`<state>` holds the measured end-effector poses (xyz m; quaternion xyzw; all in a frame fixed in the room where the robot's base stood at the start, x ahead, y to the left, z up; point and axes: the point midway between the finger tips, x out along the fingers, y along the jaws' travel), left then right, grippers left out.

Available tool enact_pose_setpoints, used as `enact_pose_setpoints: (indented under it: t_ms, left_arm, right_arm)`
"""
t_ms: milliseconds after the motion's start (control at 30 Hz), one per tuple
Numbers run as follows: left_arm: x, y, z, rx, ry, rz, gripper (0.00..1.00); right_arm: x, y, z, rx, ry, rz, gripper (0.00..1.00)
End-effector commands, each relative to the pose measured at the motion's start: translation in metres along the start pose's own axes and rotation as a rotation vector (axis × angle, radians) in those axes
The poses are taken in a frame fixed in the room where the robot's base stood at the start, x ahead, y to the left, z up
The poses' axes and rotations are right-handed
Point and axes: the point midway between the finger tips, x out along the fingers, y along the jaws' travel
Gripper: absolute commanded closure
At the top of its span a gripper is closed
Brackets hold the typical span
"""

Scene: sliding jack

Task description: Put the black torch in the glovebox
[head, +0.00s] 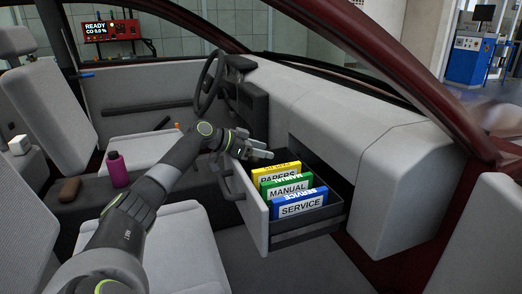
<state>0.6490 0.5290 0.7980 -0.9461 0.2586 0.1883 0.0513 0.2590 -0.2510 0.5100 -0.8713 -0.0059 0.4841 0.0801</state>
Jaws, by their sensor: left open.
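The glovebox (312,224) is pulled open like a drawer under the dashboard, its grey front panel facing the seats. Inside stand a yellow PAPERS folder (278,180), a green MANUAL folder (288,189) and a blue SERVICE folder (300,206). My left gripper (262,152) is open at the far end of the glovebox, near the top edge of its front panel and just left of the yellow folder. I see nothing between its fingers. I cannot make out a black torch in this view. My right gripper is out of view.
A magenta bottle (117,170) and a brown case (69,190) are on the console between the seats. A white box (19,145) lies at the left. The steering wheel (209,86) is behind my left gripper. The door pillar (440,95) bounds the opening at right.

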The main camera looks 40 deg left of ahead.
Motion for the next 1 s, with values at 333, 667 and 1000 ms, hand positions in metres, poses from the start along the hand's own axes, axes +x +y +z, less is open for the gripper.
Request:
enact_pose_setpoints:
  t_ms: [333, 667, 1000]
  left_arm:
    - [-0.005, 0.000, -0.013, 0.001, 0.000, 0.000, 0.48]
    - [-0.072, -0.001, -0.010, 0.001, -0.007, -0.003, 0.48]
    - [-0.117, 0.000, -0.010, 0.000, -0.004, -0.001, 0.48]
  right_arm:
    - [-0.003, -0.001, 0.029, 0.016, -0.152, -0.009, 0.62]
    - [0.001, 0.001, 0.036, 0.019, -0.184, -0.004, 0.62]
    - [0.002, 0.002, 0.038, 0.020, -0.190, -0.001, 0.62]
